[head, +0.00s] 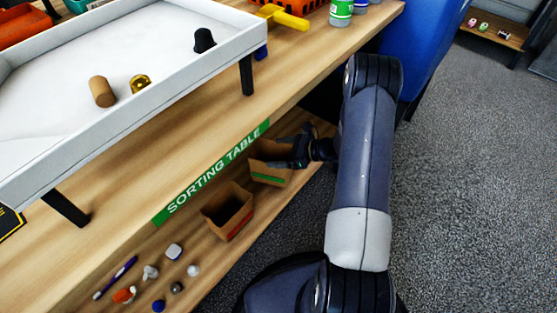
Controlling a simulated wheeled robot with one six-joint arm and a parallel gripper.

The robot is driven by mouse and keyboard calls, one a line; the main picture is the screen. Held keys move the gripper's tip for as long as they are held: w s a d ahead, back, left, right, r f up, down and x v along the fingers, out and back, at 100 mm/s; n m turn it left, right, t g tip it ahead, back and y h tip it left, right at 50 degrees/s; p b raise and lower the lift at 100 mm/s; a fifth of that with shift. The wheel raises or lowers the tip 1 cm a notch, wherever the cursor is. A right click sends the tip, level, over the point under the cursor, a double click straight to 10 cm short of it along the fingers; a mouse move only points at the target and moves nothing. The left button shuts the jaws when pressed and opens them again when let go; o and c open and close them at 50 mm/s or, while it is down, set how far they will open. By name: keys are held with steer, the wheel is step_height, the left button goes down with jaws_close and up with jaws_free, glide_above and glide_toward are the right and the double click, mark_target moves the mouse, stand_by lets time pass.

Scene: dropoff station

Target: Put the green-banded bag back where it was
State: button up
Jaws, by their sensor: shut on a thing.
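The green-banded bag (269,167) is an open brown paper bag with a green stripe near its base. It is at the lower shelf under the sorting table's edge, behind a second bag. My gripper (300,152) is shut on its right side near the top. The bag looks slightly tilted, and I cannot tell whether its base touches the shelf. The fingertips are small and partly hidden.
A red-banded brown bag (228,212) stands just in front on the lower shelf (205,249). Several small items lie nearer, including a purple toothbrush (116,277). Above are the tabletop (150,170) and a white raised tray (130,122). A blue bin (425,45) stands behind my arm.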

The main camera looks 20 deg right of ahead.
mark_target(280, 158)
steer(key=shift+f+b, duration=0.35)
steer(key=shift+f, duration=1.3)
steer(key=shift+f+b, duration=0.15)
steer(key=shift+b, duration=0.15)
steer(key=o, duration=1.1)
steer(key=shift+c, duration=0.2)
steer(key=shift+r, duration=0.2)
steer(key=p+v, duration=0.3)
steer(key=v, duration=0.9)
